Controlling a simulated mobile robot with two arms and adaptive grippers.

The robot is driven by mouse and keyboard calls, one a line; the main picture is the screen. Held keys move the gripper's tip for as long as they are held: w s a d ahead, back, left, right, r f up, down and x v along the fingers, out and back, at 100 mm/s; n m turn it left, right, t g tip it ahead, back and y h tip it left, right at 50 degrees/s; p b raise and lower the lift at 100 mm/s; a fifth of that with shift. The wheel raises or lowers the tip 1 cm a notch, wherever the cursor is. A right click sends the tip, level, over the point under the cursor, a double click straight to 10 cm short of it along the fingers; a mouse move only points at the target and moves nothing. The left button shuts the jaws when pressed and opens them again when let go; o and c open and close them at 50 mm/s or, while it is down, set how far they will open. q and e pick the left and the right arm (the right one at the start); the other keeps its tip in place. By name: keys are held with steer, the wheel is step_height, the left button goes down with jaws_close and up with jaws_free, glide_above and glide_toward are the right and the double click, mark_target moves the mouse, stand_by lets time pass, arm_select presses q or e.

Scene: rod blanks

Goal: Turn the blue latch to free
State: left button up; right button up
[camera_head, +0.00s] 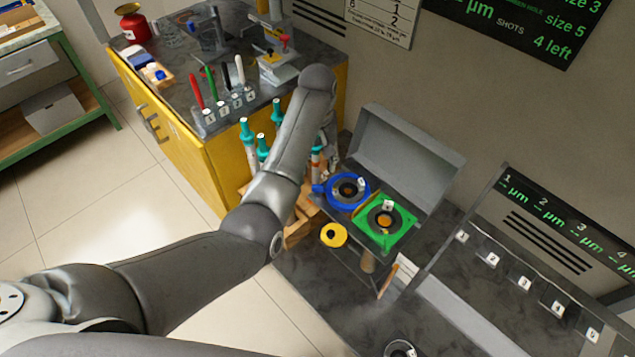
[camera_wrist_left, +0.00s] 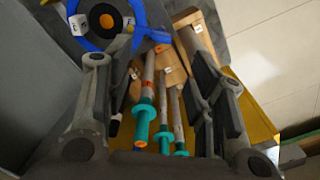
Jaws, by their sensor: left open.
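The blue latch (camera_head: 333,201) is a blue ring around a dark disc with an orange centre, with a short tab on its left side. It sits on the grey open-lidded box, beside a green square plate (camera_head: 405,238) with a similar disc. In the left wrist view the blue latch (camera_wrist_left: 78,38) is at the top left, its tab pointing right, beyond the fingertips. My left gripper (camera_wrist_left: 143,60) is open, with nothing held between its fingers. In the head view it is mostly hidden behind my forearm. My right gripper is not in view.
Teal-handled rods (camera_wrist_left: 144,122) stand at a wooden rack (camera_wrist_left: 196,35) below the left gripper. The raised grey lid (camera_head: 405,150) stands behind the latch. A yellow ring (camera_head: 333,235) is in front. A yellow cabinet (camera_head: 235,150) with tools is at the left.

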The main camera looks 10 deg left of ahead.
mark_target(317, 185)
arm_select(q)
step_height(317, 185, down, 9)
steer(key=shift+a, duration=0.1)
steer(key=shift+f, duration=0.55)
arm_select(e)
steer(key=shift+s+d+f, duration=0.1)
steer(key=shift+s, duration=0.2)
arm_select(q)
steer(key=c, duration=1)
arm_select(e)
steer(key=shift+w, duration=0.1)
